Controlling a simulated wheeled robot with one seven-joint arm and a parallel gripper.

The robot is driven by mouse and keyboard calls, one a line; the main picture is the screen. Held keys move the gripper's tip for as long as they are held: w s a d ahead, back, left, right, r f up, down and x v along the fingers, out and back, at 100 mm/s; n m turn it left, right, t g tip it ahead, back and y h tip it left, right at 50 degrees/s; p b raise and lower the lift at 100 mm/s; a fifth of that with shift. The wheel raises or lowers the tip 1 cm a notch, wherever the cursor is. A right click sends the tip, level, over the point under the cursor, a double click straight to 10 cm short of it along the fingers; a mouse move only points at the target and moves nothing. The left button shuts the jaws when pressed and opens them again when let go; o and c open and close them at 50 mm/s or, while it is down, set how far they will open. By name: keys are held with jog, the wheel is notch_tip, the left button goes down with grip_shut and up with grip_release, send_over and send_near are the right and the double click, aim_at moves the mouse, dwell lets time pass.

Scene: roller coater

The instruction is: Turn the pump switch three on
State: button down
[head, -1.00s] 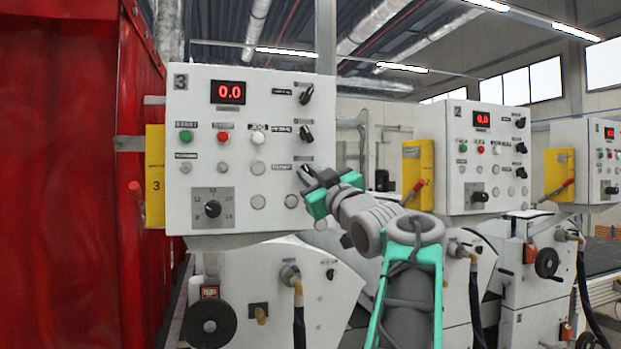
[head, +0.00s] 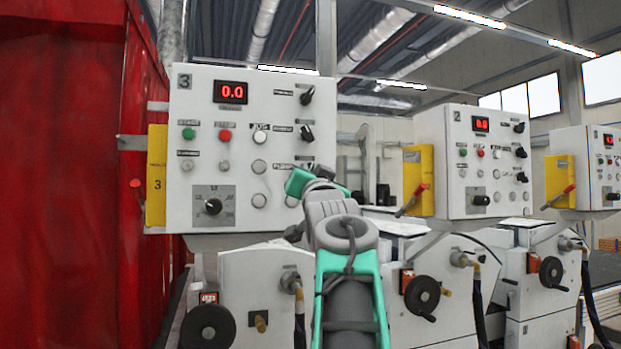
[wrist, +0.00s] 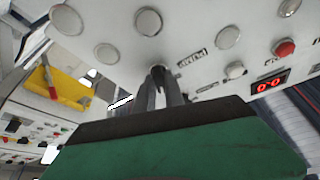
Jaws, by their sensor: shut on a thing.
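The white control panel marked 3 (head: 249,174) stands in the middle left of the head view. Its pump label (head: 283,167) is at the lower right, beside my gripper (head: 310,172). The pump label also shows in the wrist view (wrist: 193,57). There, my gripper's dark fingers (wrist: 160,80) reach the panel face right beside that label and are shut on the pump switch. The switch is almost wholly hidden by the fingers, so its turn angle cannot be read. In the head view, my green and grey hand covers this spot.
Two black rotary switches, upper (head: 307,96) and lower (head: 306,132), sit above my gripper. Round grey buttons (head: 259,200) lie to its left. A yellow box (head: 156,175) is on the panel's left edge. Panel 2 (head: 487,160) stands to the right.

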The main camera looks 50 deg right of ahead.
jog(key=shift+m+g+h, duration=0.4)
jog(key=shift+m+g, duration=0.1)
jog(key=shift+m, duration=0.7)
jog(key=c, duration=1.4)
grip_release()
jog(key=shift+c, duration=0.2)
jog(key=b+v, duration=0.4)
jog(key=v, duration=0.3)
jog(key=shift+s+a, duration=0.3)
jog(key=shift+a, duration=0.05)
